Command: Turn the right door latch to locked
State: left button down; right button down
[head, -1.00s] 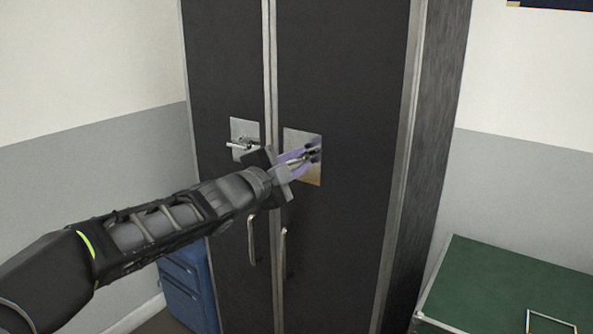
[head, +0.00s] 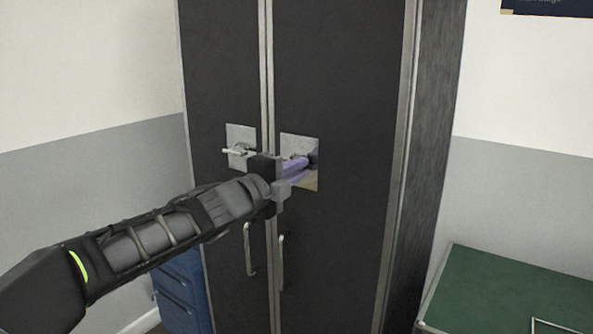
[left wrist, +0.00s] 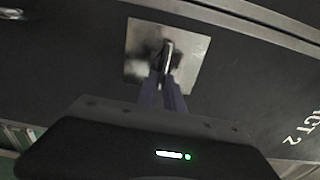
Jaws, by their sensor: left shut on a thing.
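The right door latch has a square metal plate (head: 311,178) on the right door of a dark wardrobe (head: 340,100). My left gripper (head: 303,163) is at this plate, with its purple fingers shut on the latch handle. In the left wrist view the latch handle (left wrist: 167,52) is a short metal bar between the fingertips, in front of the plate (left wrist: 190,50). The fingers and gripper body hide part of the latch in the head view. My right gripper is not in view.
The left door latch (head: 238,150) sits on its own plate just left of my gripper. Two vertical pull handles (head: 281,262) hang below. A blue case (head: 180,290) stands at lower left, and a green-topped surface (head: 500,290) at lower right.

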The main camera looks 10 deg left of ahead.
pick_arm(q)
jog(key=shift+w+a, duration=0.1)
jog(key=shift+a, duration=0.45)
jog(key=c, duration=1.5)
grip_release()
jog(key=shift+a+f, duration=0.1)
jog(key=shift+d, duration=0.2)
jog(key=v, duration=0.7)
jog(key=shift+s+a+p, duration=0.1)
jog(key=shift+s+p, duration=0.25)
jog(key=shift+p, duration=0.05)
